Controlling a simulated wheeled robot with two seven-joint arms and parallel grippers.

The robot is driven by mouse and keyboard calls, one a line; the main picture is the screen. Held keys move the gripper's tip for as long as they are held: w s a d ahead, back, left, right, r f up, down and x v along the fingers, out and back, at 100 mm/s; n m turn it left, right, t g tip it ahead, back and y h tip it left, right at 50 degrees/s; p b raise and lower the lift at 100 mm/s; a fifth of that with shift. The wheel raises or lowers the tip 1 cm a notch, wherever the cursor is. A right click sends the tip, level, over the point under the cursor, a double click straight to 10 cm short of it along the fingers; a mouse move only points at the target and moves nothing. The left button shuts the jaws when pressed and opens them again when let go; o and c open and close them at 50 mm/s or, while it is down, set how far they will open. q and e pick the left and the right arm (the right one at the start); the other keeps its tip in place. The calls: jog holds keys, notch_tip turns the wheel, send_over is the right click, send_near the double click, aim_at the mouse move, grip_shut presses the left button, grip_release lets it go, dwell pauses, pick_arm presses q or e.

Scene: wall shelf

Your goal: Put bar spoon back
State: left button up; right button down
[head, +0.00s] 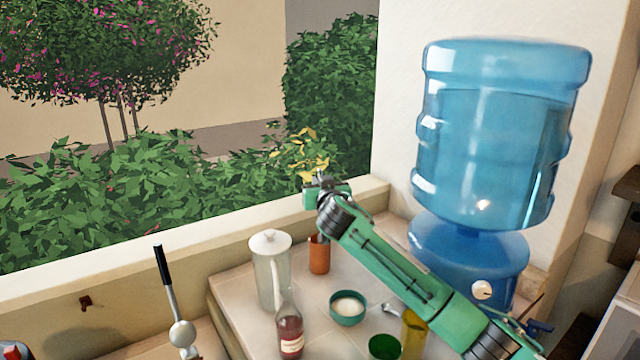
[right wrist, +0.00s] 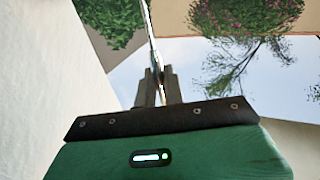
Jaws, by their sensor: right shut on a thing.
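My right gripper (head: 322,188) is at the end of the green arm, above the table's back edge near the window ledge. In the right wrist view, its dark fingers (right wrist: 158,90) are shut on a long thin shiny rod, taken to be the bar spoon (right wrist: 151,35), which runs out of the top of the picture. The spoon cannot be made out clearly in the head view. A small orange-brown cup (head: 319,257) stands on the tabletop below the gripper. I cannot tell whether the spoon reaches it. My left gripper is not in view.
A lidded jug (head: 270,268) and a red-brown bottle (head: 289,325) stand left of the cup. A green bowl (head: 347,311) with white contents is in front. A large blue water dispenser (head: 500,130) stands at right. A black-handled tool (head: 165,270) rises at left.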

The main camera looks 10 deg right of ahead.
jog(key=shift+f, duration=0.45)
